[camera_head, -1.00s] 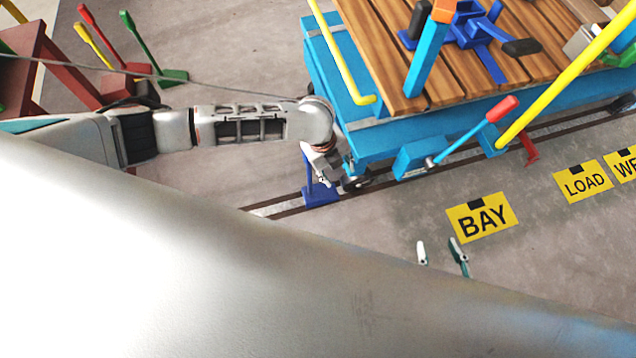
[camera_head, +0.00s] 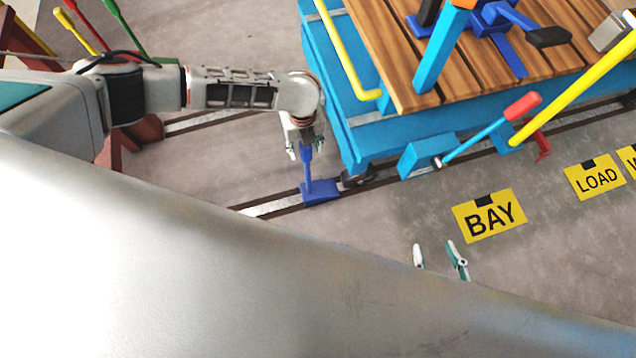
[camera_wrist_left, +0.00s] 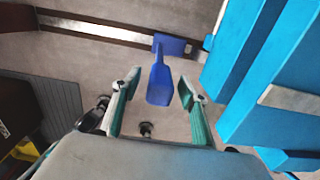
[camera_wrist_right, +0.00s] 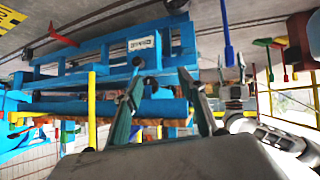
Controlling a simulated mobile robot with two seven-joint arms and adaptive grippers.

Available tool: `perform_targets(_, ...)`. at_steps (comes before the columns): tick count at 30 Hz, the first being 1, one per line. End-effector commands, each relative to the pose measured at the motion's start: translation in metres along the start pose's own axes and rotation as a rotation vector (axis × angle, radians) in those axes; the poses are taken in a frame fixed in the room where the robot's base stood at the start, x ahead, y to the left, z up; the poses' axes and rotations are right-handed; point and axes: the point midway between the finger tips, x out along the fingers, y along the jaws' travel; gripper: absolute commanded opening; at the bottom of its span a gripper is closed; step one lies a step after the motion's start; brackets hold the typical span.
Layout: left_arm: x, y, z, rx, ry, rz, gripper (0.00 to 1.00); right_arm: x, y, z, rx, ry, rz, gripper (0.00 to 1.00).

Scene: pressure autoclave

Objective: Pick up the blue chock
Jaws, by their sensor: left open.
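The blue chock (camera_head: 319,190) sits on the floor rail beside the cart's wheel, with its upright handle rising from it. In the left wrist view the chock (camera_wrist_left: 160,80) shows its handle between the fingers, with a gap on each side. My left gripper (camera_head: 306,152) is open and points down over the handle. The fingers are around the handle's upper part without visibly gripping it. My right gripper (camera_head: 440,257) is apart from the chock, low in the head view; its fingers also show spread in the right wrist view (camera_wrist_right: 165,105), with nothing held between them.
A blue cart (camera_head: 385,135) with a wooden deck stands close to the right of the chock. A lever with a red grip (camera_head: 522,105) sticks out from it. Yellow BAY (camera_head: 489,215) and LOAD (camera_head: 596,180) signs lie on the floor. Red and green handled chocks stand at the upper left.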

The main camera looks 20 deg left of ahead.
Motion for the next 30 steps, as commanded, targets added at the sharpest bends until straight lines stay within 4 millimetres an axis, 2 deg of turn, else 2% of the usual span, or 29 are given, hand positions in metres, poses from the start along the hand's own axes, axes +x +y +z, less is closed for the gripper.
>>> perform_targets(1, 0.018, 0.003, -0.005, 0.000, 0.011, 0.009, 0.43, 0.002, -0.005, 0.004, 0.010, -0.003, -0.008, 0.40)
perform_targets(3, 0.027, 0.004, -0.005, 0.000, 0.010, 0.009, 0.43, 0.003, -0.006, -0.003, 0.016, 0.014, -0.011, 0.40)
perform_targets(7, 0.029, 0.001, -0.003, 0.000, 0.005, 0.003, 0.43, 0.006, -0.010, -0.025, 0.031, 0.062, -0.018, 0.40)
perform_targets(11, 0.026, 0.000, -0.001, 0.000, 0.001, 0.001, 0.43, 0.006, -0.009, -0.029, 0.032, 0.070, -0.016, 0.40)
perform_targets(12, 0.026, 0.000, -0.001, 0.000, 0.001, 0.001, 0.40, 0.006, -0.009, -0.029, 0.031, 0.069, -0.015, 0.40)
perform_targets(17, 0.026, 0.000, -0.001, 0.000, 0.002, 0.001, 0.00, 0.005, -0.009, -0.024, 0.030, 0.058, -0.015, 0.40)
perform_targets(23, 0.025, -0.001, -0.001, -0.001, 0.002, -0.002, 0.00, 0.005, -0.009, -0.019, 0.030, 0.048, -0.016, 0.40)
perform_targets(30, 0.021, -0.001, -0.001, -0.001, 0.001, -0.002, 0.00, 0.004, -0.008, -0.022, 0.027, 0.053, -0.012, 0.40)
